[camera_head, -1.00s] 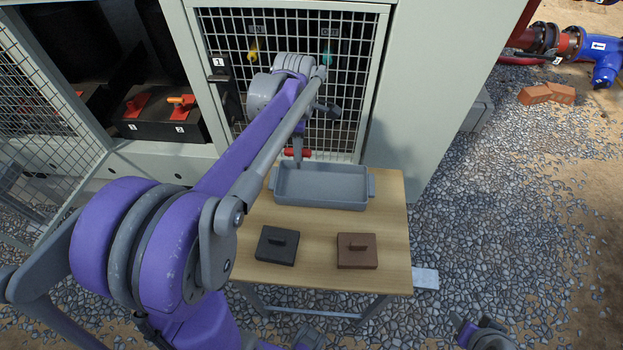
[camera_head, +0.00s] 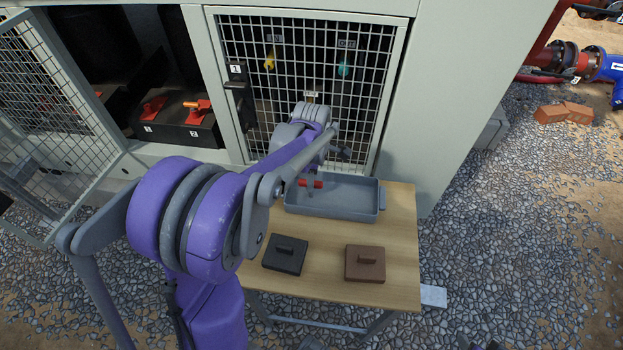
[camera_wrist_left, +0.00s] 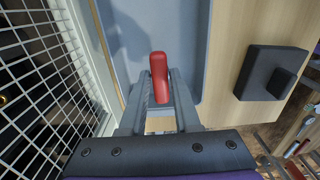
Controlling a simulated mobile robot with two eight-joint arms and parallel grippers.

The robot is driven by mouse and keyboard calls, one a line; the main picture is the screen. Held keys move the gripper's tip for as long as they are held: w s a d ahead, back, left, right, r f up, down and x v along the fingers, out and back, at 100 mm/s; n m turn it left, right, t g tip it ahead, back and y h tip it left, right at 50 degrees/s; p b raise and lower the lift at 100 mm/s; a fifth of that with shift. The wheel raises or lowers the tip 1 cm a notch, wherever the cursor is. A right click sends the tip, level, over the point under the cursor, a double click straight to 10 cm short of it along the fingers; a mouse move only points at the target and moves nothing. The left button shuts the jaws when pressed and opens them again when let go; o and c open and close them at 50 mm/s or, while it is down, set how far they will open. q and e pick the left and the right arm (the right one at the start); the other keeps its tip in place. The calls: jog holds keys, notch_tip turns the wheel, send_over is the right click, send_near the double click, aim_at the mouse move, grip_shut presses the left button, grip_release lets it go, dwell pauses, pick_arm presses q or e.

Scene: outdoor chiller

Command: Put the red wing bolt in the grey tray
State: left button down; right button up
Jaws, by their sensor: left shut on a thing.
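The red wing bolt (camera_head: 311,184) is held in my left gripper (camera_head: 310,192) at the left part of the grey tray (camera_head: 358,212). The tray stands at the back of the wooden table. In the left wrist view, the red wing bolt (camera_wrist_left: 159,78) sits between the two grey fingers of my left gripper (camera_wrist_left: 159,92), with the grey tray (camera_wrist_left: 180,30) beyond it. I cannot tell whether the bolt touches the tray floor. My right gripper is not in view.
A black lidded block (camera_head: 285,254) and a brown one (camera_head: 365,263) stand on the table (camera_head: 325,275) in front of the tray. A mesh door (camera_head: 385,60) rises close behind. Red handles (camera_head: 153,107) sit in the open cabinet at left. Gravel surrounds the table.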

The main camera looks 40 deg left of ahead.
pick_arm(q)
jog(key=c, duration=1.1)
grip_release()
jog(key=shift+f, duration=0.2)
jog(key=o, duration=0.5)
jog(key=shift+r, duration=0.1)
jog(key=shift+r, duration=0.5)
notch_tip(320, 180, up, 11)
jog(key=p, duration=0.1)
jog(key=s+d+f+m+t, duration=0.1)
jog(key=s+d+f+m, duration=0.1)
jog(key=s+d+m, duration=0.3)
jog(key=s+d+f+m+t, duration=0.2)
jog(key=s+d+m, duration=0.3)
jog(key=m, duration=0.6)
jog(key=s+d+f+m+t, duration=0.2)
jog(key=s+d+m, duration=0.2)
jog(key=m, duration=0.3)
jog(key=shift+s+d+f+m, duration=0.2)
jog(key=shift+s+d+m, duration=0.2)
jog(key=shift+d, duration=0.2)
